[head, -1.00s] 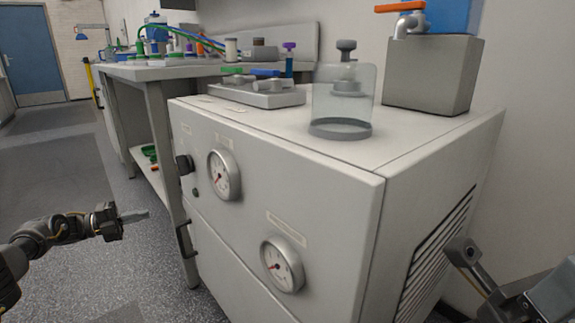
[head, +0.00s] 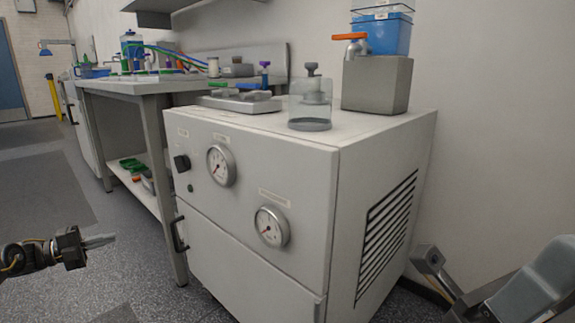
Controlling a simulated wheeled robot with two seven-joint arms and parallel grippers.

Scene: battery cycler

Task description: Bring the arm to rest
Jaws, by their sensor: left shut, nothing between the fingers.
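My left gripper (head: 98,241) is at the lower left of the head view, over the floor and to the left of the cabinet. Its fingers are together, point to the right and hold nothing. It is apart from the cabinet and the bench. Part of my right arm (head: 530,285) shows at the lower right, beside the cabinet's vented side. No right gripper fingers can be made out there.
A white cabinet (head: 250,240) with two gauges, a black knob and a handle (head: 179,234) stands in the middle. A glass jar (head: 310,112) and a grey block (head: 376,85) stand on top. A workbench (head: 150,87) is behind it. Open floor (head: 60,200) lies left.

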